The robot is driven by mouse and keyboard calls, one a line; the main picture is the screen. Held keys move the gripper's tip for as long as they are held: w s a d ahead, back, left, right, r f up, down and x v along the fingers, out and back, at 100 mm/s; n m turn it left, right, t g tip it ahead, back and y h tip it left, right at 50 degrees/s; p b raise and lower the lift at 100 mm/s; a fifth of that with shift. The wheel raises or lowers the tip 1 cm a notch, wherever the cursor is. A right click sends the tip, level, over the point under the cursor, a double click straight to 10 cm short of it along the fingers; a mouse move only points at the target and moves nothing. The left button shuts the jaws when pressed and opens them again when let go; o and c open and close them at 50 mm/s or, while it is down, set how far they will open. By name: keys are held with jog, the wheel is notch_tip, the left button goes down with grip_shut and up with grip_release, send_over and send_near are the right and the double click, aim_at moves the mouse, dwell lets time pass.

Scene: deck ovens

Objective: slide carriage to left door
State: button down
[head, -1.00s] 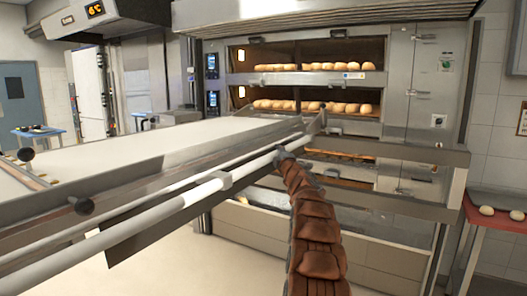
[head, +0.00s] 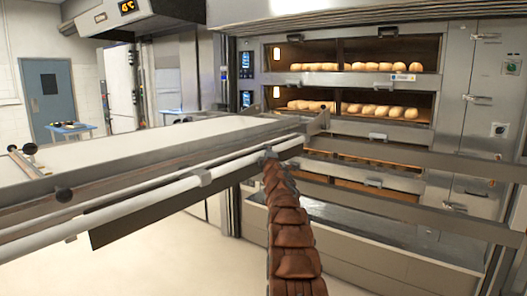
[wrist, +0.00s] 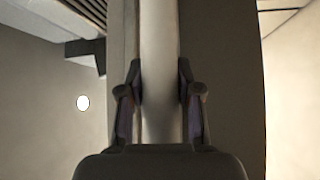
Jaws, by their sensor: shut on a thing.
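The carriage is a long loader with a pale flat belt (head: 130,158) and metal side rails, in front of the deck oven at the left and middle of the head view. A white push bar (head: 130,201) runs along its near side. My gripper (head: 268,154) is at the bar's far end, at the end of my brown-sleeved arm. In the wrist view my gripper (wrist: 160,100) has one finger on each side of the white bar and is shut on it. The deck oven (head: 372,70) stands behind, with loaves in its two upper decks. The finger contact is partly hidden in the head view.
Horizontal metal rails (head: 400,160) cross the oven's front at the right. A blue-grey door (head: 52,92) and a small blue table (head: 70,129) are at the far left. Bare pale floor (head: 160,262) lies below the carriage.

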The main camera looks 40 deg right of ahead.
jog(key=shift+w+d+p, duration=0.15)
jog(key=shift+w+p, duration=0.15)
jog(key=shift+w, duration=0.25)
jog(key=shift+w+a, duration=0.25)
jog(key=shift+w, duration=0.15)
jog(key=c, duration=1.1)
grip_release()
jog(key=shift+w, duration=0.1)
jog(key=o, duration=0.3)
jog(key=shift+w+a, duration=0.1)
jog(key=shift+a, duration=0.1)
jog(key=shift+o, duration=0.2)
jog(key=shift+s+a+r, duration=0.1)
jog(key=shift+s+a, duration=0.1)
